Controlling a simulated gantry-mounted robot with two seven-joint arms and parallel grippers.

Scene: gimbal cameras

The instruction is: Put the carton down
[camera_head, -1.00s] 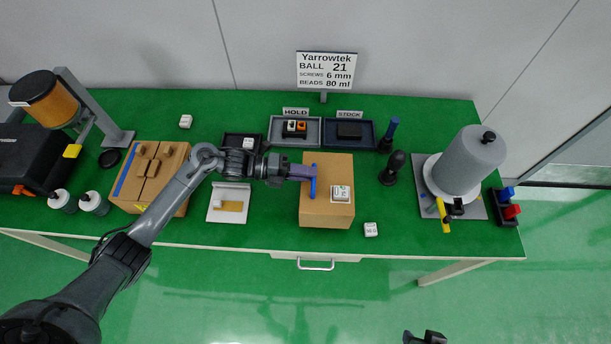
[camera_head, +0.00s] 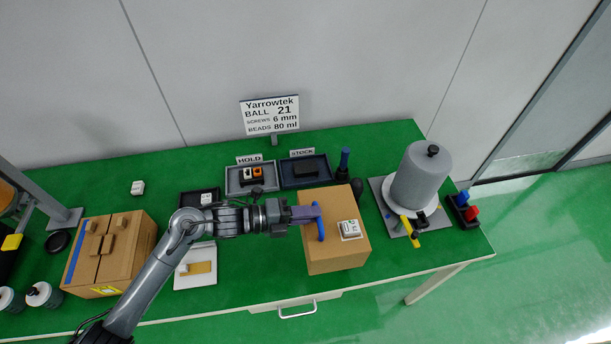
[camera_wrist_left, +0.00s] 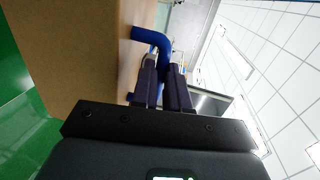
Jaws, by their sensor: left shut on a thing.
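A brown carton (camera_head: 335,248) with a blue handle (camera_head: 319,228) on top is right of centre in the head view. My left gripper (camera_head: 314,214) reaches it from the left and is shut on the handle. The carton looks raised above the green table, though its underside is hidden. In the left wrist view the carton (camera_wrist_left: 80,50) fills the upper left, and the gripper's dark fingers (camera_wrist_left: 163,80) close around the blue handle (camera_wrist_left: 152,38). My right gripper is not in view.
A grey cylinder on a stand (camera_head: 420,178) is right of the carton. Hold (camera_head: 233,187) and stock (camera_head: 287,180) trays lie behind. Another brown carton (camera_head: 95,275) and a white tray (camera_head: 195,281) are on the left. Green table (camera_head: 240,285) shows bare between white tray and carton.

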